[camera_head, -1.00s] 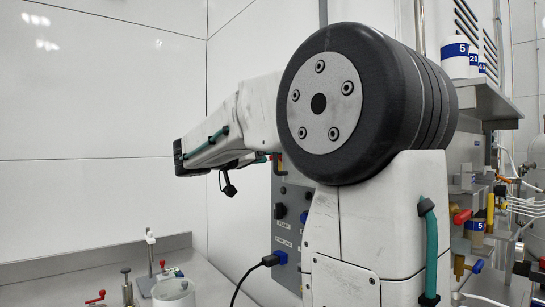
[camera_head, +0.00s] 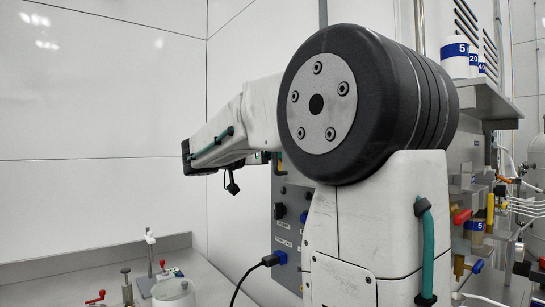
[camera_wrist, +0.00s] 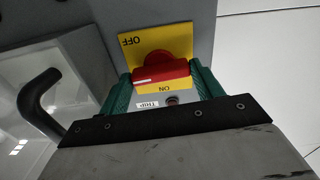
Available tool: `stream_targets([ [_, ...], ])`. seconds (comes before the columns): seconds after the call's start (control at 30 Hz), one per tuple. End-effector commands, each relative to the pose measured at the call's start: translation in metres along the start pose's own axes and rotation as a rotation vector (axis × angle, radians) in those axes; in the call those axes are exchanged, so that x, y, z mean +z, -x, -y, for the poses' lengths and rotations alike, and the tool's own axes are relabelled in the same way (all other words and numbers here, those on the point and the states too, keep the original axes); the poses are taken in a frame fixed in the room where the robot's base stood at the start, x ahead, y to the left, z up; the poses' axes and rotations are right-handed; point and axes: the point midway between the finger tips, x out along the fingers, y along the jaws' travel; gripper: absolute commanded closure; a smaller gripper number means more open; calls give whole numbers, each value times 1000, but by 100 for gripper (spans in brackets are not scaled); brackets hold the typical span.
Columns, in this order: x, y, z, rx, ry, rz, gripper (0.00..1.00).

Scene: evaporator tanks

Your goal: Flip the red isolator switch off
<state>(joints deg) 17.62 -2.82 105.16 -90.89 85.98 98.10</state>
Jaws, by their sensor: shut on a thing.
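The red isolator switch (camera_wrist: 165,70) shows in the wrist view as a red handle on a yellow plate (camera_wrist: 178,40). The plate's OFF mark is at the picture's top and its ON mark at the bottom, both upside down. The handle lies nearly level across the picture, slightly tilted, with a white line toward its left end. My gripper (camera_wrist: 160,78) is shut on the handle, with one green finger on each side. In the head view my arm hides the gripper and most of the switch.
A grey control panel (camera_head: 285,222) carries knobs and a plugged black cable (camera_head: 250,279). A TRIP label (camera_wrist: 147,105) sits below the plate in the wrist view, near a dark curved handle (camera_wrist: 39,101). Shelves with bottles (camera_head: 455,62) stand right.

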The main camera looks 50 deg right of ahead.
Motion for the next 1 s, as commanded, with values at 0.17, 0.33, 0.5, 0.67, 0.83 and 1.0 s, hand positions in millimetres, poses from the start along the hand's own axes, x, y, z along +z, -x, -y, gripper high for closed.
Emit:
stream_targets([
  [0.17,0,0,0,-1,-89,1,57],
  [0.33,0,0,0,-1,-92,1,57],
  [0.5,0,0,0,-1,-91,1,25],
  [0.67,0,0,0,0,-91,1,25],
  [0.83,0,5,0,-2,-90,0,25],
  [1.0,0,31,1,-4,-90,0,25],
])
